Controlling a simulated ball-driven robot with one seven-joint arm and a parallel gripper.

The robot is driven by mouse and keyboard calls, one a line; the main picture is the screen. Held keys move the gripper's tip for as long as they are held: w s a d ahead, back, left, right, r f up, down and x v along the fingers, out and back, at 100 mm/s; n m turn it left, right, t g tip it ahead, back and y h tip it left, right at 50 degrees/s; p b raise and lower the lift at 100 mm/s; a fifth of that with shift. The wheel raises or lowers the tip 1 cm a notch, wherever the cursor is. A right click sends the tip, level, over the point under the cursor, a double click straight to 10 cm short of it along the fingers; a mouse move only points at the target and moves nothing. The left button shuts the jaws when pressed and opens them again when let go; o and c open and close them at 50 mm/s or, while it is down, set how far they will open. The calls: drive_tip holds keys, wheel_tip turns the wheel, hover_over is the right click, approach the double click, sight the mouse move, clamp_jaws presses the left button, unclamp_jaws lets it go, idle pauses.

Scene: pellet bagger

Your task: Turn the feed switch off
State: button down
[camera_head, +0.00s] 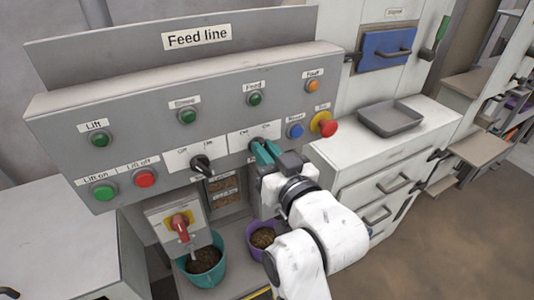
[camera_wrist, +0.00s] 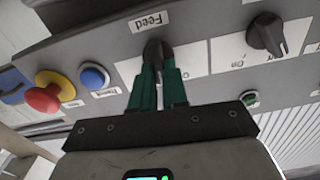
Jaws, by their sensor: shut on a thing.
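The feed switch (camera_wrist: 155,50) is a black rotary knob on a white plate of the sloping grey control panel (camera_head: 225,105). The "Feed" label (camera_wrist: 147,21) is beside it in the wrist view. In the head view my gripper (camera_head: 262,152) is at the panel and its teal fingers cover much of the knob. In the wrist view my gripper (camera_wrist: 157,72) is shut on the knob, one finger on each side. The fingers hide part of the knob, so I cannot tell clearly which mark it points to.
A second black rotary switch (camera_head: 202,164) sits to the left. A blue button (camera_head: 295,130) and a red emergency stop (camera_head: 327,125) are close on the right. A teal bucket (camera_head: 205,268) and a purple bucket (camera_head: 262,237) hold pellets below. A grey tray (camera_head: 390,119) lies on the white cabinet.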

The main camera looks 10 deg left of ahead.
drive_tip(key=n+b, duration=0.1)
drive_tip(key=n, duration=0.5)
drive_tip(key=shift+s+a+f+n+b, duration=0.1)
drive_tip(key=shift+s+a+n+b, duration=0.1)
drive_tip(key=shift+n+b, duration=0.2)
idle(0.4)
drive_tip(key=c, duration=1.1)
unclamp_jaws()
drive_tip(key=shift+c, duration=0.2)
drive_tip(key=b+v, duration=0.2)
drive_tip(key=v, duration=0.8)
drive_tip(key=shift+s+d, duration=0.25)
drive_tip(key=shift+s, duration=0.05)
